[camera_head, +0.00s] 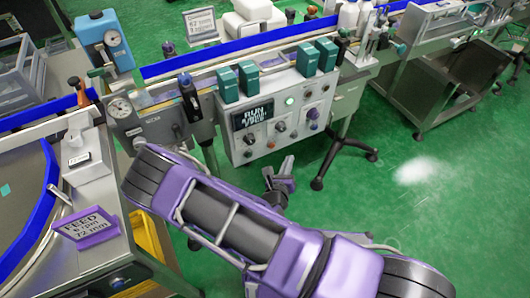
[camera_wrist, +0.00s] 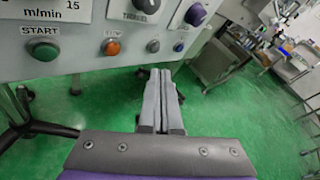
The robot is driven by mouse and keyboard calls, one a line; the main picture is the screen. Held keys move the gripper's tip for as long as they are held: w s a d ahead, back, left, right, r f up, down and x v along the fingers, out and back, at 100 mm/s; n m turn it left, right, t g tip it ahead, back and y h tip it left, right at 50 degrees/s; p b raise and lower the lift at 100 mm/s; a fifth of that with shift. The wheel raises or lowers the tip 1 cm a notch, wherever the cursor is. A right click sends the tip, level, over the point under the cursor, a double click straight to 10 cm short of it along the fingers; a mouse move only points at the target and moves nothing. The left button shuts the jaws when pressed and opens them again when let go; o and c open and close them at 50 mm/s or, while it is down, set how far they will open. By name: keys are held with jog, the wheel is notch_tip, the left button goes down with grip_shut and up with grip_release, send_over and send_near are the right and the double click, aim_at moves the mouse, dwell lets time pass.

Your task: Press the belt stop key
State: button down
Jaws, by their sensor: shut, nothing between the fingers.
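A light grey control panel (camera_head: 325,95) stands on the belt machine in the head view, and its lower part (camera_wrist: 75,68) fills the top left of the wrist view. There, a green key (camera_wrist: 43,50) sits under the label START. An orange key (camera_wrist: 111,47) sits to its right under a small blurred label that may read STOP. My gripper (camera_head: 280,172) is in front of and below the panel. In the wrist view its fingers (camera_wrist: 160,73) are together and empty, with their tips lower and to the right of the orange key. I see no contact with a key.
The panel also carries a purple knob (camera_wrist: 195,14), a dark display (camera_head: 252,115) and other small controls beside the orange key. Teal boxes (camera_head: 307,58) stand on its top. A black-footed stand (camera_head: 340,150) is behind my gripper. Green floor is open to the right.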

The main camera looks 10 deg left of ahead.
aim_at(272, 146)
jog(key=shift+n+g, duration=0.3)
jog(key=shift+n, duration=0.5)
jog(key=s+f, duration=0.2)
jog(key=f, duration=0.1)
jog(key=shift+s+d+f, duration=0.2)
jog(key=shift+s+d, duration=0.05)
jog(key=shift+d, duration=0.1)
jog(key=shift+w+a, duration=0.1)
jog(key=shift+w, duration=0.05)
jog(key=w+a+b, duration=0.3)
jog(key=w+a, duration=0.1)
jog(key=w, duration=0.3)
jog(key=shift+a, duration=0.4)
jog(key=shift+w, duration=0.1)
dwell(0.8)
jog(key=shift+w+a, duration=0.25)
